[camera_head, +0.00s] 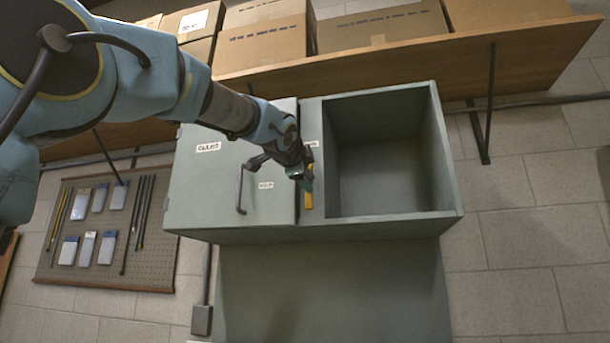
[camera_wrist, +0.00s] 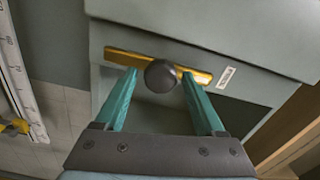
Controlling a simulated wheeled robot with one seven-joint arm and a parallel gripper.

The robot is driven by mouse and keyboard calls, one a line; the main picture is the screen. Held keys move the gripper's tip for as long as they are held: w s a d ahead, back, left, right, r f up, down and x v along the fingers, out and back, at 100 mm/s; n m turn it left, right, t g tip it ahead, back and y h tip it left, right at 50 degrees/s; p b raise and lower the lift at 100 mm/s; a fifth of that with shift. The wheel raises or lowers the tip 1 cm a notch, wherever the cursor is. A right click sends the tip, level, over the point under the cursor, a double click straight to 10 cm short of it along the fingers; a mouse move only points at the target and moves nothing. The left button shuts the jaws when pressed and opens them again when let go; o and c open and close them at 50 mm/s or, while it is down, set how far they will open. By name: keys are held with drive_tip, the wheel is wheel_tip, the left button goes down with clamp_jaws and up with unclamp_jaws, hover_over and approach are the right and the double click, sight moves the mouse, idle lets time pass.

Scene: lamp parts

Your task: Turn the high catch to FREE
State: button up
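The catch is a yellow bar (camera_head: 309,199) with a dark round knob, set on the grey-green divider between the closed door and the open compartment. In the head view the bar runs nearly upright and my gripper (camera_head: 303,176) covers part of it. In the wrist view the yellow bar (camera_wrist: 124,58) lies across the picture, and its knob (camera_wrist: 161,76) is between my two teal fingertips. My gripper (camera_wrist: 159,75) is open, with a finger on each side of the knob. I cannot tell whether a finger touches it. A small white label (camera_wrist: 227,77) is beside the bar's right end; its lettering is unreadable.
The closed door (camera_head: 215,190) has a dark upright handle (camera_head: 240,190) just left of my gripper. The open compartment (camera_head: 380,165) on the right looks empty. A wooden shelf (camera_head: 400,70) with cardboard boxes runs above the cabinet. A pegboard (camera_head: 150,235) with tools hangs at left.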

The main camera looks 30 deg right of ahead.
drive_tip(key=shift+o, duration=0.3)
drive_tip(key=shift+a, duration=0.1)
drive_tip(key=b+v, duration=0.3)
drive_tip(key=v, duration=0.7)
drive_tip(key=shift+s+a+b, duration=0.2)
drive_tip(key=shift+s+b, duration=0.1)
drive_tip(key=shift+b, duration=0.1)
